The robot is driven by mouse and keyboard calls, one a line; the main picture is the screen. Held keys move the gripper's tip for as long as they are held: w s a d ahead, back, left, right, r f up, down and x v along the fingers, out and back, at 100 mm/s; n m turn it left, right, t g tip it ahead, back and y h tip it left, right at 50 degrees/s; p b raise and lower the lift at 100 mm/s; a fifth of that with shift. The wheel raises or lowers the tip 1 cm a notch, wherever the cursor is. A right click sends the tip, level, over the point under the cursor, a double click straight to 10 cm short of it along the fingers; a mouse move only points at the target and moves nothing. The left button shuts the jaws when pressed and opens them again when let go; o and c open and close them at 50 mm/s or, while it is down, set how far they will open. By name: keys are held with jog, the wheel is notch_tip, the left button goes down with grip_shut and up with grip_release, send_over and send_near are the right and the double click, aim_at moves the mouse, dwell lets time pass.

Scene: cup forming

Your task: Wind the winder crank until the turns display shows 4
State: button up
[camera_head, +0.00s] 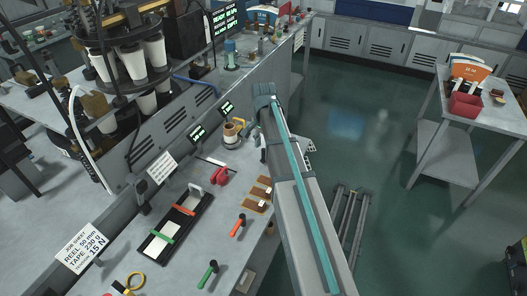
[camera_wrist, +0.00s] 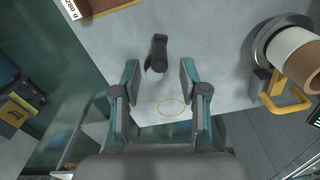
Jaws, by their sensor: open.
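The winder (camera_head: 233,132), with a tan roll and yellow parts, stands on the grey bench left of my arm. In the wrist view the tan roll (camera_wrist: 297,52) is at the upper right, with a yellow bracket-shaped part (camera_wrist: 286,97) below it. I cannot tell which part is the crank. Two small green-lit displays (camera_head: 227,107) and (camera_head: 198,133) stand behind; their figures are too small to read. My gripper (camera_wrist: 157,82) is open and empty above the bench's edge, apart from the winder.
A dark grey upright piece (camera_wrist: 157,53) stands ahead between my fingers, and a yellow ring mark (camera_wrist: 172,107) lies on the bench.

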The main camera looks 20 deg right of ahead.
notch_tip(320, 180, up, 8)
jog(key=shift+f, duration=0.15)
dwell(0.5)
